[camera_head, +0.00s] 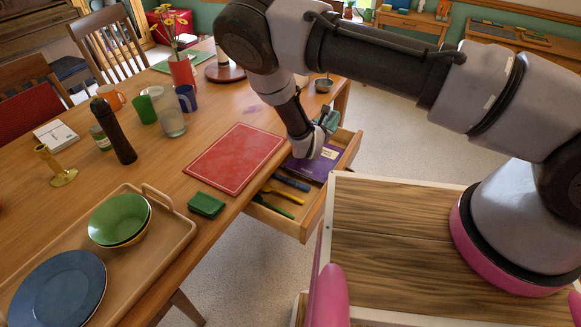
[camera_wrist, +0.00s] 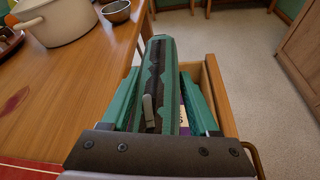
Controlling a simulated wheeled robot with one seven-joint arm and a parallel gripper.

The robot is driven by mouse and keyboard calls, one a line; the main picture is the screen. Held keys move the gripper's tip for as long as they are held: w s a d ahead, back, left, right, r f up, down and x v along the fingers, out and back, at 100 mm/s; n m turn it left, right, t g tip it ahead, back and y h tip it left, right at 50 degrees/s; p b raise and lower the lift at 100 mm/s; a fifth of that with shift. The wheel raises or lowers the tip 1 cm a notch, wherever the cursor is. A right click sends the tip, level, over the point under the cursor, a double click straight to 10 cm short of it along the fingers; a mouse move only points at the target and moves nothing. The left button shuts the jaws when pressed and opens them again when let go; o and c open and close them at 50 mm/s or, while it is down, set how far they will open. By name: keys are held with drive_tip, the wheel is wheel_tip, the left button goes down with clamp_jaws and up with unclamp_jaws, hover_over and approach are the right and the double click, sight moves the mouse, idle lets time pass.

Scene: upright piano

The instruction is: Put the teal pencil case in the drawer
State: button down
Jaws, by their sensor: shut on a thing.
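My gripper (camera_head: 322,138) is shut on the teal pencil case (camera_wrist: 168,90), which has a dark stripe and a pale zipper pull. The case lies lengthwise between the two fingers in the wrist view. In the head view only a small teal part of it (camera_head: 331,118) shows beside the gripper. The wooden drawer (camera_head: 310,222) stands pulled out from the table, and the gripper is over its far part. In the wrist view, the drawer wall (camera_wrist: 218,93) shows right of the case. The gripper and case hide part of the drawer's inside.
The drawer holds a purple book (camera_head: 313,167), a dark blue item (camera_head: 291,182), a yellow item (camera_head: 285,193) and a green item (camera_head: 277,208). A red board (camera_head: 234,158) and folded green cloth (camera_head: 206,204) lie on the table nearby. A pot (camera_wrist: 56,20) stands beyond.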

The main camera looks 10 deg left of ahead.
drive_tip(key=f, duration=0.6)
drive_tip(key=shift+s+a+f, duration=0.15)
drive_tip(key=shift+a+f, duration=0.1)
drive_tip(key=shift+a, duration=0.1)
drive_tip(key=shift+f, duration=1.9)
drive_tip(key=shift+f, duration=0.1)
drive_tip(key=shift+c, duration=0.6)
unclamp_jaws()
drive_tip(key=shift+f, duration=0.1)
drive_tip(key=shift+s+a+r, duration=0.1)
drive_tip(key=shift+s+r, duration=0.15)
drive_tip(key=shift+r, duration=0.05)
drive_tip(key=v, duration=1.1)
drive_tip(key=shift+s, duration=0.25)
